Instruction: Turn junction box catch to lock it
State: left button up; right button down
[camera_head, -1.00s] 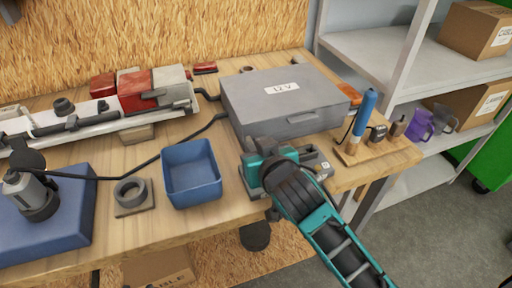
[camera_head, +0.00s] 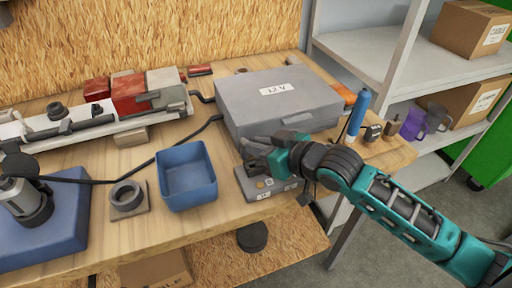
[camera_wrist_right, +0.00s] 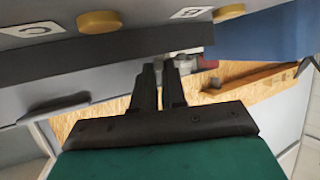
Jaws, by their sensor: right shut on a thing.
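The grey junction box (camera_head: 285,100), with a "12 V" label on its lid, sits on the wooden bench with its lid down. My right gripper (camera_head: 256,147) is at its front face, its arm coming in from the right. In the wrist view its two dark fingers (camera_wrist_right: 158,70) are close together, shut on the catch. The catch itself is mostly hidden by the fingers and hand, so its angle cannot be told. A grey block (camera_head: 262,193) with brass-coloured knobs and white labels lies under the hand; in the wrist view a knob (camera_wrist_right: 103,21) shows near the top.
A blue open bin (camera_head: 187,180) and a dark ring on a plate (camera_head: 127,197) stand left of the hand. A blue-handled tool (camera_head: 358,112) stands upright right of the box.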

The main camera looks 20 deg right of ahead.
jog(key=shift+w+d+n+g+y+b, duration=0.2)
jog(key=shift+d+n+g+y, duration=0.1)
jog(key=shift+n+y, duration=0.25)
jog(key=shift+w+d+n+g+y+b, duration=0.1)
jog(key=shift+w+d+n+g+y, duration=0.15)
jog(key=shift+n+y, duration=0.25)
jog(key=shift+r+n+g+y, duration=0.1)
jog(key=shift+n+g+y, duration=0.15)
jog(key=shift+y, duration=0.1)
jog(key=c, duration=1.2)
grip_release()
jog(key=shift+s+a, duration=0.1)
jog(key=shift+s, duration=0.1)
